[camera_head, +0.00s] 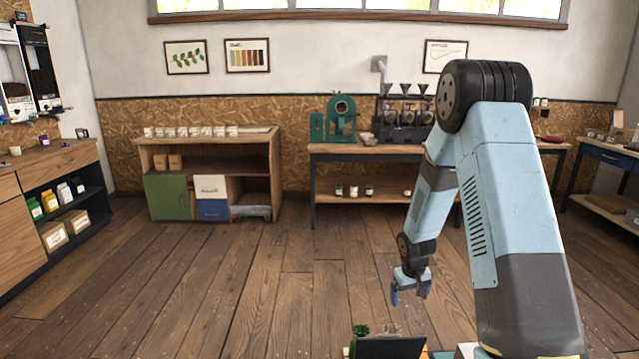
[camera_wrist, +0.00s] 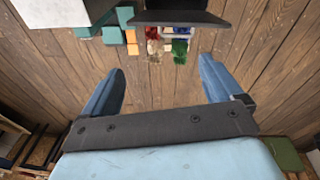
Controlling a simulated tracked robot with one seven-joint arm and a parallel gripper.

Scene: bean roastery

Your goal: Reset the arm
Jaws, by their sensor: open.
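My gripper (camera_head: 411,291) hangs low over the wooden floor at the end of my bent blue arm, pointing down. In the wrist view its two blue fingers (camera_wrist: 160,90) are spread wide apart, with only floor between them. It is open and empty. In the head view it is above and a little behind the dark panel at the bottom edge, and it touches nothing that I can see.
A dark panel (camera_head: 388,348) and green items (camera_head: 361,330) show at the bottom edge. In the wrist view, small coloured items (camera_wrist: 165,45) lie beyond the fingers. A shelf unit (camera_head: 210,150) and workbench (camera_head: 350,151) stand along the back wall. The middle floor is clear.

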